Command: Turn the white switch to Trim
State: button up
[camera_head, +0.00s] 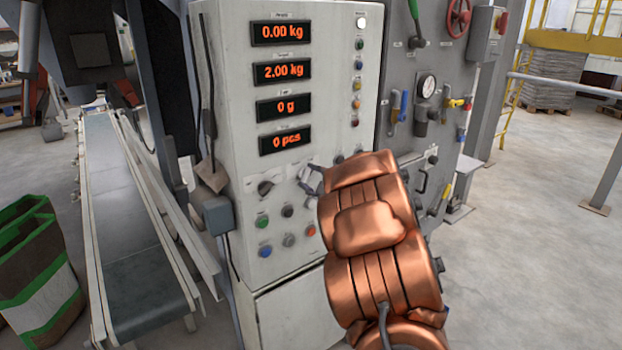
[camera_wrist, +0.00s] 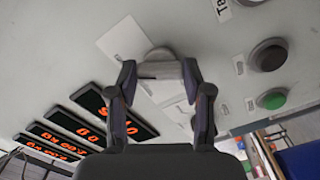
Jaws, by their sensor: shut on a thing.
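The white switch (camera_wrist: 160,69) is between my fingertips in the wrist view, on the pale front panel of the control cabinet. My gripper (camera_wrist: 158,78) has one finger on each side of its handle and is shut on it. In the head view my gripper (camera_head: 312,180) reaches the panel below the red displays, and my copper-coloured arm hides much of that area. The switch itself is hard to make out there. I cannot read its position marks or tell which way it points.
A black rotary knob (camera_head: 266,187) sits just left of my gripper. Several push buttons are below, including a green one (camera_head: 262,221) and a blue one (camera_head: 265,251). A grey box (camera_head: 218,215) juts from the cabinet's left edge. A conveyor (camera_head: 130,215) runs at the left.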

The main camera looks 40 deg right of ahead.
jog(key=shift+f, duration=0.1)
jog(key=o, duration=1.2)
jog(key=shift+c, duration=0.2)
jog(key=shift+s, duration=0.1)
jog(key=s, duration=1.2)
jog(key=shift+w+a, duration=0.1)
